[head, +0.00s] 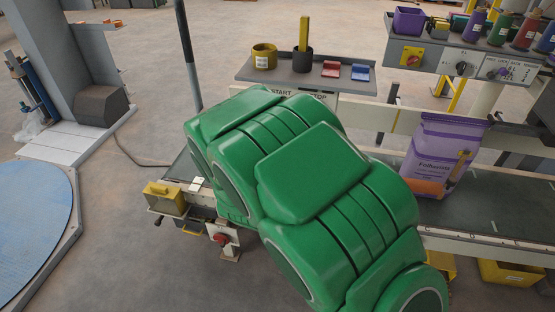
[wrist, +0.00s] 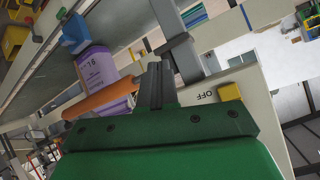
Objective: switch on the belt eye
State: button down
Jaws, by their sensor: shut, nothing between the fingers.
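My gripper (wrist: 157,85) shows in the wrist view with its dark fingers shut together and nothing between them.
A purple sack (head: 440,155) stands on the dark belt (head: 500,205) at right. A shelf (head: 300,77) holds pots and red and blue blocks above a START/STOP label. A control panel (head: 470,65) with knobs is at upper right.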

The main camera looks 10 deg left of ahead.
jog(key=s+a+r+n+t+y, duration=0.1)
jog(key=s+a+r+n+t, duration=0.2)
jog(key=t, duration=0.7)
jog(key=s+a+n, duration=0.2)
jog(key=s, duration=0.2)
jog(key=shift+s+a+r+t+y, duration=0.2)
jog(key=shift+a+t+y, duration=0.1)
jog(key=shift+y, duration=0.1)
jog(key=shift+w, duration=0.1)
jog(key=x, duration=1.4)
dwell(0.5)
dwell(0.4)
